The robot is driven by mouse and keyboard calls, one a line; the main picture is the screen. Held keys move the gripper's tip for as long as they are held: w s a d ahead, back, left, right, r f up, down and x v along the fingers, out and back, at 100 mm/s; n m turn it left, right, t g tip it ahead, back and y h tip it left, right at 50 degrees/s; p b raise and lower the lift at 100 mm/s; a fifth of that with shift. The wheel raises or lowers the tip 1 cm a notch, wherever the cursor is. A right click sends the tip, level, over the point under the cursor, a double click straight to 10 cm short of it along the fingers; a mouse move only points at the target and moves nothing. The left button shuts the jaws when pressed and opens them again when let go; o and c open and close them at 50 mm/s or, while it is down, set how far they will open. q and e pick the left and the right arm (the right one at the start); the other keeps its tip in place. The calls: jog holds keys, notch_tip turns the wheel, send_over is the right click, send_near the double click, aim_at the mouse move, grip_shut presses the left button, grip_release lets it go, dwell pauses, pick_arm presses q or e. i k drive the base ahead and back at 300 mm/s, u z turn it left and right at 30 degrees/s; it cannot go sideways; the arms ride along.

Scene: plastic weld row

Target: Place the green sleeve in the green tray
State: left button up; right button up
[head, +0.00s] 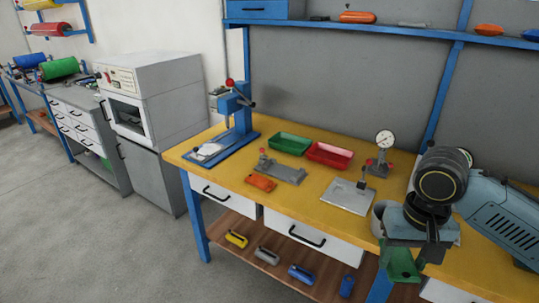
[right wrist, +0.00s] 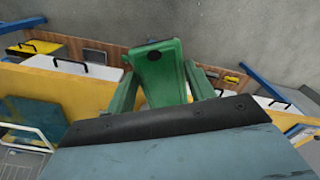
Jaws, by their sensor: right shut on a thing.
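The green sleeve (head: 400,264) is held in my right gripper (head: 425,250), at the lower right of the head view, in front of the bench edge. In the right wrist view the sleeve (right wrist: 160,76) sits between the two fingers, with a dark round spot near its far end. The green tray (head: 289,144) stands on the yellow bench top, at the back, left of the red tray; it looks empty. My right gripper is well to the right and nearer than the tray. My left gripper is not in view.
The red tray (head: 329,155) adjoins the green tray. A blue press (head: 235,115), a grey fixture (head: 280,172), an orange part (head: 261,183), a metal plate (head: 347,196) and a dial gauge (head: 384,142) stand on the bench. Several coloured parts lie on the lower shelf.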

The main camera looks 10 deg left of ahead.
aim_at(290, 144)
jog(key=u, duration=0.8)
jog(key=i, duration=2.35)
jog(key=z, duration=0.8)
